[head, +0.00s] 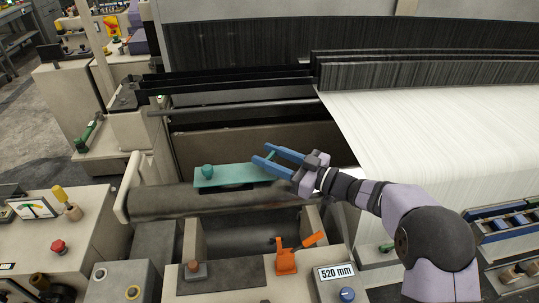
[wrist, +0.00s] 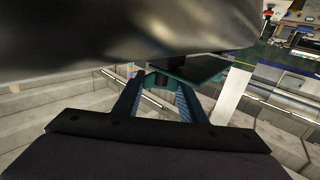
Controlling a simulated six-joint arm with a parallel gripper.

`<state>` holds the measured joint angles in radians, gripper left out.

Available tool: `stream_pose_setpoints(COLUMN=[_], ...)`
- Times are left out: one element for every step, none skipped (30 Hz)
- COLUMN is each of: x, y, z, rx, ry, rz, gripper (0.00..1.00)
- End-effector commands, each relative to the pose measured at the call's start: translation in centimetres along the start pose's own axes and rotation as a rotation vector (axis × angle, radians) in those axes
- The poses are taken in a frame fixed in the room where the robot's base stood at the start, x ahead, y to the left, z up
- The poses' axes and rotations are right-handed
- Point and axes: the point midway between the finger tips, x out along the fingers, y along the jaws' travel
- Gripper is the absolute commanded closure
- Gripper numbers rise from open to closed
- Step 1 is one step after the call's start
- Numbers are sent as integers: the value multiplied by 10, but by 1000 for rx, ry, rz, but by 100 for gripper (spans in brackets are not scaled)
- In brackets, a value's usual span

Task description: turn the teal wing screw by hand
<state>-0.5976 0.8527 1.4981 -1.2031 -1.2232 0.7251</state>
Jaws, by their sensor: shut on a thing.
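A flat teal plate (head: 232,176) lies across the dark gap at the front of the loom, with a round teal knob (head: 207,171) standing on its left end. My gripper (head: 262,155) reaches in from the right, its two blue fingers over the plate's right part. In the wrist view the fingertips close on a small dark teal piece, which looks like the teal wing screw (wrist: 159,80), beside the plate (wrist: 196,70). The fingers stay some way apart around it. In the head view the fingers largely hide this piece, and its wings cannot be made out.
A thick dark roller (head: 165,200) runs in front of the plate. A large grey curved surface (wrist: 120,35) fills the top of the wrist view, close over the fingers. White warp threads (head: 430,120) spread at right. An orange lever (head: 287,260) stands in front.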

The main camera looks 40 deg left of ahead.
Motion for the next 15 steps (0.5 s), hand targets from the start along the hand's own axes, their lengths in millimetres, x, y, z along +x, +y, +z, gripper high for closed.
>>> stream_pose_setpoints(x=[0, 0, 0, 0, 0, 0, 0, 0, 0, 0, 0, 0, 0, 0, 0], y=[0, 0, 0, 0, 0, 0, 0, 0, 0, 0, 0, 0, 0, 0, 0], z=[-1, -1, -1, -1, -1, -1, -1, -1, -1, -1, -1, -1, -1, -1, -1], rx=[1, 1, 1, 1, 1, 1, 1, 1, 1, 1, 1, 1, 1, 1, 1], ry=[1, 1, 1, 1, 1, 1, 1, 1, 1, 1, 1, 0, 0, 0, 0], rz=[-2, -2, -2, -2, -1, -1, -1, -1, -1, -1, 0, 0, 0, 0, 0], gripper=[85, 85, 85, 85, 85, 85, 85, 85, 55, 48, 44, 44, 44, 44, 44])
